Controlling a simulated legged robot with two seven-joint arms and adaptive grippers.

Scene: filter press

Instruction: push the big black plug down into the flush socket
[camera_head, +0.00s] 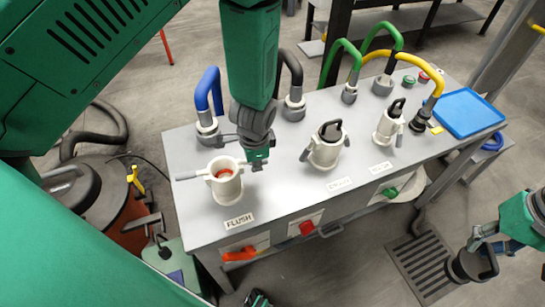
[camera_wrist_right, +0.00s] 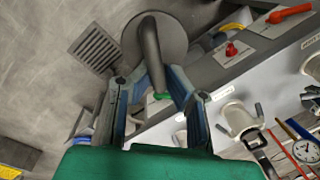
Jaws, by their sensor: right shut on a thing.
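The flush socket (camera_head: 227,188) is a white cylinder with side levers and a reddish inside. It stands open at the left front of the grey bench, behind the FLUSH label (camera_head: 239,220). The big black plug (camera_head: 465,266), a dark disc with a loop handle, is off the bench at the lower right. My right gripper (camera_head: 480,248) is shut on its handle; the right wrist view shows the plug (camera_wrist_right: 153,32) beyond the fingers (camera_wrist_right: 155,85). My left gripper (camera_head: 258,160) hangs just right of the flush socket; its finger opening is unclear.
Two other white sockets (camera_head: 326,155) (camera_head: 388,130) hold black plugs. Blue (camera_head: 209,90), black, green and yellow hoses rise along the bench's back. A blue tray (camera_head: 468,112) lies at the right end. A floor grate (camera_head: 425,262) is below the right gripper's side.

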